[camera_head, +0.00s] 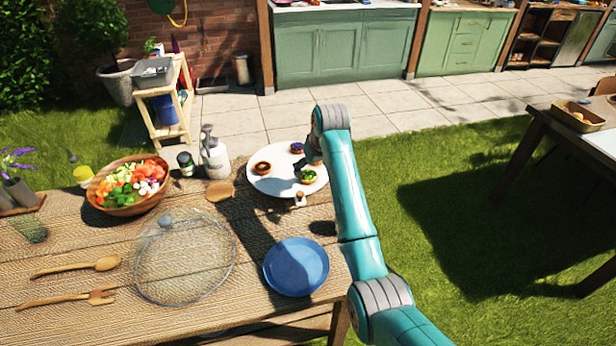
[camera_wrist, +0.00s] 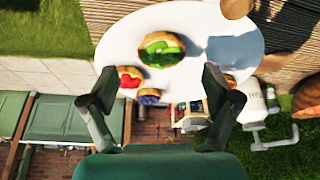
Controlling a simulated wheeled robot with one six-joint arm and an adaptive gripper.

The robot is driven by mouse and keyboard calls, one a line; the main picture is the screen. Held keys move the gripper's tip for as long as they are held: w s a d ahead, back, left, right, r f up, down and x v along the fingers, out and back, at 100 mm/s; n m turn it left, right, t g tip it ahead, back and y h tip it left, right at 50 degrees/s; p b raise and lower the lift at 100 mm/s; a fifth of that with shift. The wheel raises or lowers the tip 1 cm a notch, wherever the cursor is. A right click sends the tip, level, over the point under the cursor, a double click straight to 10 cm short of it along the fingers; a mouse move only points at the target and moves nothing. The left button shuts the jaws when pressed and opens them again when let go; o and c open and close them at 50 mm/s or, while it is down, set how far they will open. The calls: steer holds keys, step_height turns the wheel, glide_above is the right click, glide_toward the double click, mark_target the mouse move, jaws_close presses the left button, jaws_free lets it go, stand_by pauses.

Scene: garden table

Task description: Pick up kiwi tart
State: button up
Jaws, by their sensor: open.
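The kiwi tart (camera_head: 308,176), a round pastry with a bright green top, sits near the right edge of a round white stand (camera_head: 265,186). In the wrist view the kiwi tart (camera_wrist: 161,50) lies beyond the fingertips, roughly centred between them. My gripper (camera_wrist: 159,74) is open with nothing between its fingers. In the head view my gripper is mostly hidden behind my arm, close above the stand. A dark-topped tart (camera_head: 262,168) and a blueberry tart (camera_head: 297,147) share the stand. A red-topped tart (camera_wrist: 130,78) also shows in the wrist view, near the left finger.
A blue plate (camera_head: 296,267) and a clear glass lid (camera_head: 184,256) lie on the wooden table (camera_head: 80,318). A salad bowl (camera_head: 128,186), a dark jar (camera_head: 186,164) and a white dispenser (camera_head: 214,158) stand left of the stand. Open lawn lies to the right.

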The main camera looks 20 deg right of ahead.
mark_target(309, 175)
steer(key=shift+x, duration=2)
steer(key=shift+s+a, duration=0.1)
steer(key=c, duration=1.2)
